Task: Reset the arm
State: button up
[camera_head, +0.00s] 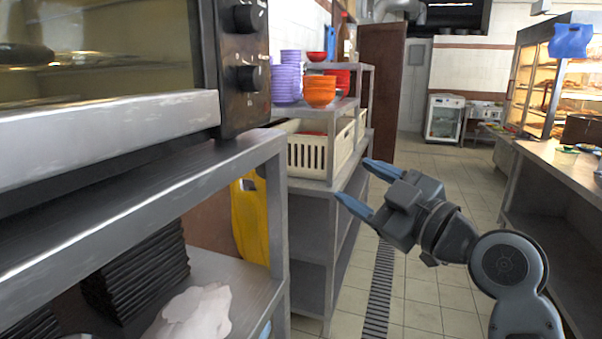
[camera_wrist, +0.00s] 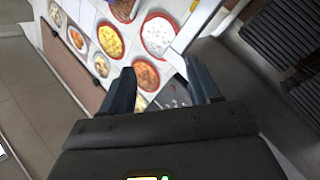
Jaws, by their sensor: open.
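My gripper (camera_head: 359,185) is in the head view, right of centre, raised over the aisle floor and pointing left toward the metal shelf. Its two blue-tipped fingers are spread apart with nothing between them. In the wrist view the gripper (camera_wrist: 162,85) shows its two dark blue fingers apart and empty. Beyond them is a white surface with several round bowls or pictures of food. I cannot tell which they are, or how far off they lie.
An oven (camera_head: 243,65) sits on a metal rack (camera_head: 150,180) close at left. A shelf holds a cream crate (camera_head: 312,155), purple bowls (camera_head: 287,80) and orange bowls (camera_head: 319,92). A counter (camera_head: 565,172) stands at right. The tiled aisle (camera_head: 430,285) between is clear.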

jog(key=s+d+f+m+h+p, duration=0.1)
jog(key=s+d+f+m+h, duration=0.2)
jog(key=s+f, duration=0.4)
jog(key=s+d+f+m+t+h+p, duration=0.1)
jog(key=s+d+f+m+h, duration=0.15)
jog(key=s+f+m, duration=0.35)
jog(key=s+d+f+m+h+p, duration=0.1)
jog(key=s+d+f+m+h, duration=0.2)
jog(key=s+f, duration=0.5)
jog(key=s+d+r+m+h+p, duration=0.1)
jog(key=s+r, duration=0.1)
jog(key=s, duration=1.1)
jog(key=s+d+r+m+g+h+p, duration=0.1)
jog(key=s+d+r+m+h, duration=0.1)
jog(key=s, duration=1.1)
jog(key=shift+s+d+g, duration=0.15)
jog(key=shift+s+g, duration=0.15)
jog(key=shift+s, duration=0.1)
